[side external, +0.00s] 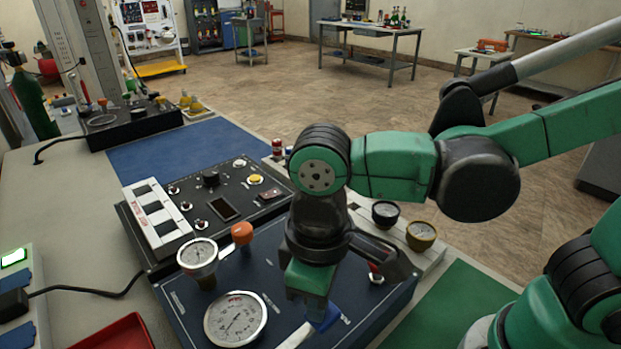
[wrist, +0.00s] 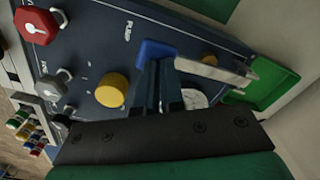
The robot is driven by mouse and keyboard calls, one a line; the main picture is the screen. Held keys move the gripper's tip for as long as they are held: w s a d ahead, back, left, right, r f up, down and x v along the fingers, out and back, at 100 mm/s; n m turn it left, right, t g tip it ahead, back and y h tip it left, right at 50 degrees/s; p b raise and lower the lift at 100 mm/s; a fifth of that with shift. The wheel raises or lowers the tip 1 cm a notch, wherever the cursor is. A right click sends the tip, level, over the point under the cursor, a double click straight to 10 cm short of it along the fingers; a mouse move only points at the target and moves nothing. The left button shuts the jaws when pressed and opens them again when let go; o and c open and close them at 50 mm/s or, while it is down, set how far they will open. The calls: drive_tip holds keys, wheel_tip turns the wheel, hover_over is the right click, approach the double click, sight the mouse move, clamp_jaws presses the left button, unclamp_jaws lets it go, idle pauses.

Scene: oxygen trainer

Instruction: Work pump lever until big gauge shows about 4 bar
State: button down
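The pump lever has a silver bar (wrist: 212,69) and a blue grip (wrist: 157,48). In the side external view the blue grip (side external: 326,318) shows at the lower edge. My gripper (side external: 307,290) points down over the panel, right at the blue grip. In the wrist view my gripper (wrist: 157,65) has its two narrow fingers close together, overlapping the grip. Contact with the grip is not clear. The big gauge (side external: 235,319) is white and faces up at the panel's front; its reading is too small to tell. In the wrist view my fingers partly hide a white gauge (wrist: 194,98).
A smaller gauge (side external: 197,254) and an orange knob (side external: 242,233) stand up from the panel left of my gripper. A red tray (side external: 118,335) lies at the lower left. A blue mat (side external: 185,150) behind is clear.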

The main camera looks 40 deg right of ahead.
drive_tip(key=shift+f, duration=0.9)
drive_tip(key=shift+r, duration=1.9)
drive_tip(key=shift+f, duration=1.6)
drive_tip(key=shift+r, duration=1.6)
